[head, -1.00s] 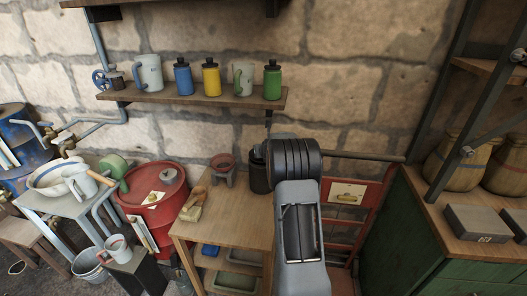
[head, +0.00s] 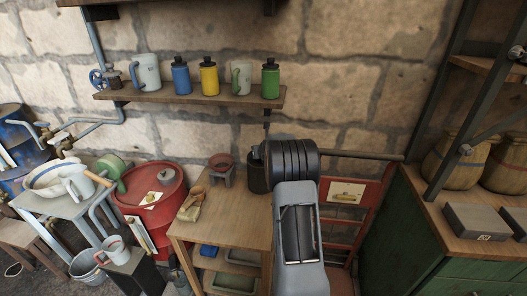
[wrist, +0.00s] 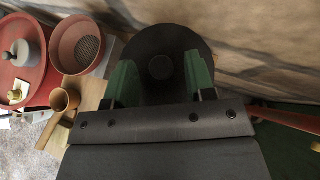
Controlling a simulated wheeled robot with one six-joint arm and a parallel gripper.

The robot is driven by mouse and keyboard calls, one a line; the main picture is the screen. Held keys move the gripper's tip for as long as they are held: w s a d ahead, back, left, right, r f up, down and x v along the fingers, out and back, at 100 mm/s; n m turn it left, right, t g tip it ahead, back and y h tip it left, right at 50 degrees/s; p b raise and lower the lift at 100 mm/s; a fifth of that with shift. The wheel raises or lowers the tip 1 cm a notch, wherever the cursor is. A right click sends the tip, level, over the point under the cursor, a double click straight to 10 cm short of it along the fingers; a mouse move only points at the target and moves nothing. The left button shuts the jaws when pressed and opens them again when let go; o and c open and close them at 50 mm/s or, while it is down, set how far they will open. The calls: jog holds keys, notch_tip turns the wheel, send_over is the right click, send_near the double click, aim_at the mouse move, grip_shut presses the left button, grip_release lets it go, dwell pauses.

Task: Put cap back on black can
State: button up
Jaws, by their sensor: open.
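The black can (head: 256,178) stands at the back right of the wooden table, partly hidden behind my arm in the head view. In the wrist view a dark round shape, seemingly the black can (wrist: 165,38), lies just beyond my gripper (wrist: 160,80). A small dark disc shows in its middle; I cannot tell whether it is a cap, a knob or an opening. My gripper's green fingers are apart, one on each side of this dark shape, and I cannot tell whether they touch it. In the head view my arm hides the fingers. I cannot clearly make out a loose cap.
The wooden table (head: 232,214) also holds a reddish bowl on a stand (head: 221,164) and a tan wooden object (head: 191,204). A red drum (head: 150,194) stands left of it. A shelf (head: 190,98) with mugs and bottles is above. A red frame (head: 345,215) is on the right.

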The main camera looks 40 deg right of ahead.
jog(key=shift+r+p, duration=0.45)
jog(key=shift+r, duration=0.15)
jog(key=v, duration=1.2)
jog(key=s+a+r+n+g+y, duration=0.1)
jog(key=s+a+r+n+y, duration=0.15)
jog(key=a+n, duration=0.7)
jog(key=s+a+r+n+y, duration=0.2)
jog(key=s+a+n+y, duration=0.1)
jog(key=a+n, duration=0.7)
jog(key=s+a+f+n+g+h, duration=0.1)
jog(key=s+a+n+g, duration=0.2)
jog(key=s+n, duration=0.6)
jog(key=s+a+f+n+g, duration=0.2)
jog(key=s+a+n, duration=0.3)
jog(key=s+n, duration=0.4)
jog(key=shift+s+a+f+n+g+h, duration=0.15)
jog(key=shift+s+f+n+g+h, duration=0.2)
jog(key=shift+n, duration=1)
